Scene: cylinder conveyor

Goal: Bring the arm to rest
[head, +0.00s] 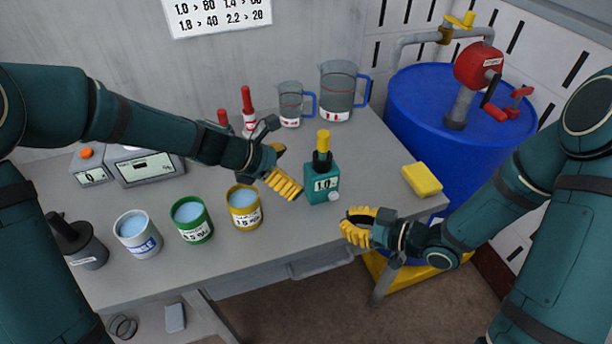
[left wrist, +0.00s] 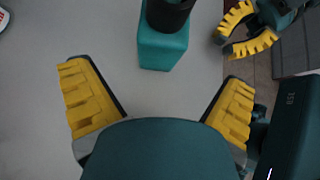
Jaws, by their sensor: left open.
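My left gripper (head: 283,172) reaches in from the left over the table in the head view. It is open and empty, with its two yellow fingers spread wide in the left wrist view (left wrist: 155,88). A teal bottle (head: 322,185) with a black neck and yellow cap stands upright just right of it, labelled 1.0. The bottle is also beyond the fingers in the left wrist view (left wrist: 163,48), apart from them. My right gripper (head: 356,226) hangs by the table's front right edge, holding nothing visible. It also shows in the left wrist view (left wrist: 235,42); its finger gap is unclear.
White (head: 138,234), green (head: 193,222) and yellow (head: 245,208) cups of blue liquid stand along the table's front. Two beakers (head: 338,92) and red-capped bottles (head: 248,112) stand behind. A yellow sponge (head: 422,180) lies right; a blue drum (head: 430,105) stands beyond.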

